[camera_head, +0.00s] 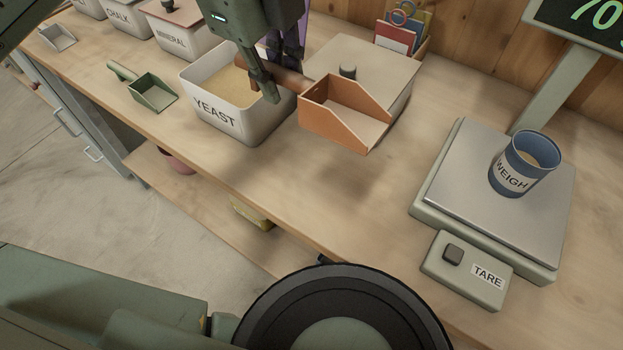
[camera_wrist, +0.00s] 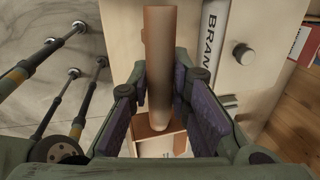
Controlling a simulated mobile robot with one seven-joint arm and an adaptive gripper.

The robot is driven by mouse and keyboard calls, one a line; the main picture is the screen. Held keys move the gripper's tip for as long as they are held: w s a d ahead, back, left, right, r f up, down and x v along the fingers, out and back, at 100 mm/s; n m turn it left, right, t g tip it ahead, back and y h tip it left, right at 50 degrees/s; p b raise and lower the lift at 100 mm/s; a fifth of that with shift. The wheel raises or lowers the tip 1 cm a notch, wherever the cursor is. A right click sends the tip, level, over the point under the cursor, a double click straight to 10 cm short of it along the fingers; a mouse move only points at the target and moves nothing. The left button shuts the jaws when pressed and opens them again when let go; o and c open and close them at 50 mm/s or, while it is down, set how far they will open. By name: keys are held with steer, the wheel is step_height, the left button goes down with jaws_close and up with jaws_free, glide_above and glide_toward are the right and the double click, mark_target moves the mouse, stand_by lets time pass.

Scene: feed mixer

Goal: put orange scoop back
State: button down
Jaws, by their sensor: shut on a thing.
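The orange scoop (camera_head: 345,115) is in my gripper (camera_head: 272,88), which is shut on its brown handle. The scoop's tray points right, looks empty, and appears held above the bench in front of the lidded bin. In the wrist view the handle (camera_wrist: 160,65) runs between the purple finger pads of my gripper (camera_wrist: 162,105), with part of the orange tray (camera_wrist: 165,142) below. The open YEAST bin (camera_head: 213,112), holding tan powder, is just left of the scoop and partly behind my gripper.
The lidded bin (camera_head: 372,72) reads BRAN in the wrist view (camera_wrist: 210,35). A green scoop (camera_head: 152,92) and a grey scoop (camera_head: 57,38) lie to the left. The scale (camera_head: 470,185) carries a blue WEIGH cup (camera_head: 515,178). The bench between scoop and scale is clear.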

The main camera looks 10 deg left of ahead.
mark_target(291, 173)
step_height(291, 173, down, 18)
steer(key=b, duration=1.1)
steer(key=shift+w+r, duration=0.1)
steer(key=shift+r, duration=0.05)
steer(key=shift+f+b, duration=0.25)
steer(key=shift+b, duration=0.05)
steer(key=c, duration=1.5)
jaws_free()
steer(key=shift+r, duration=0.1)
steer(key=shift+r+p, duration=0.1)
steer(key=shift+p, duration=0.3)
steer(key=shift+r+p, duration=0.2)
steer(key=shift+p, duration=0.1)
steer(key=r+p, duration=0.1)
steer(key=r, duration=0.2)
steer(key=s+r+p, duration=0.1)
steer(key=r+p, duration=0.1)
steer(key=r, duration=0.1)
steer(key=r+p, duration=0.2)
steer(key=r, duration=0.2)
steer(key=shift+s+a, duration=0.4)
